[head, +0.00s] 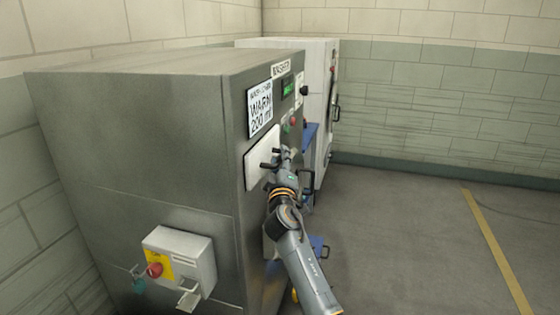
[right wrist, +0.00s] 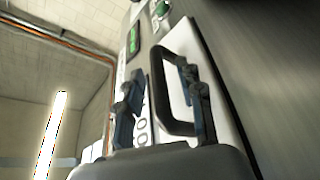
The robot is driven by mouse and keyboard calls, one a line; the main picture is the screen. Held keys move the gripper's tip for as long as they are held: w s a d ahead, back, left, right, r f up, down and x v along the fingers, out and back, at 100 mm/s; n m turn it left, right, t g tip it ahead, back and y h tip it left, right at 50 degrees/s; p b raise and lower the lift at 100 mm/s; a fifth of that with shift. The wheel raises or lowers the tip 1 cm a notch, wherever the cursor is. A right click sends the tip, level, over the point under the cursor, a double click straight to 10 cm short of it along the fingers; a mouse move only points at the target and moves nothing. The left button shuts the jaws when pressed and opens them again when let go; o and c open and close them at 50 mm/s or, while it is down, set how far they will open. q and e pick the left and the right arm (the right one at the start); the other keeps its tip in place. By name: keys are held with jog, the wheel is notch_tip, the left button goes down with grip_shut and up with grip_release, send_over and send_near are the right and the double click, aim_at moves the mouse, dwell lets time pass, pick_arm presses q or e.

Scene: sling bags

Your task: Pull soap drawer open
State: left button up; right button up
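The soap drawer is a white panel (head: 258,168) on the front of the grey steel washer (head: 150,130). It looks flush with the front. In the right wrist view the panel (right wrist: 187,40) carries a black loop handle (right wrist: 157,95). My right gripper (head: 279,160) is at the panel. In the wrist view its two dark fingers (right wrist: 163,75) stand apart, with the handle's near bar between them and the right finger overlapping the far side of the loop. I cannot tell whether a finger touches the handle. My left gripper is not in view.
Above the drawer are a label reading WARM 200 ml (head: 261,108), a green display (head: 288,88) and buttons. A control box with a red knob (head: 180,262) sticks out of the washer's side. A white machine (head: 318,75) stands behind. The floor (head: 410,235) at right is clear.

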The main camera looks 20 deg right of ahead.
grip_shut()
jog(key=s+d+p, duration=0.6)
jog(key=s+d, duration=0.3)
jog(key=d, duration=0.4)
jog(key=shift+p, duration=0.3)
grip_release()
